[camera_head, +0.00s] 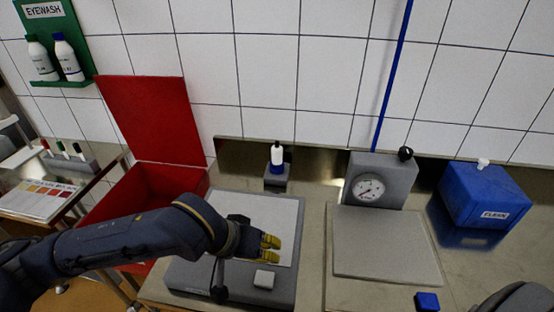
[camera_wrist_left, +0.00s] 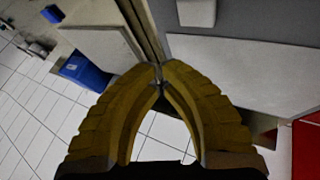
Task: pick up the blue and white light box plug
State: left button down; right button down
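A small upright piece with a white body, dark top and dark blue lower band (camera_head: 277,155) stands in a grey block (camera_head: 277,175) behind the light box; it fits the blue and white plug best. The light box (camera_head: 232,283) is grey with a white panel and carries a white block (camera_head: 264,279). My left gripper (camera_head: 270,248) has yellow fingers and hangs over the light box's right part, apart from the upright piece. In the left wrist view its fingertips (camera_wrist_left: 158,72) meet with nothing seen between them. My right gripper is not in view.
An open red box (camera_head: 185,187) stands behind my left arm. A grey scale with a dial (camera_head: 367,188) and flat plate (camera_head: 385,257) fills the right centre. A blue box (camera_head: 483,195) stands far right, a small blue block (camera_head: 427,301) in front.

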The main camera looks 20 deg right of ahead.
pick_arm(q)
jog(key=c, duration=0.8)
grip_release()
jog(key=shift+c, duration=0.2)
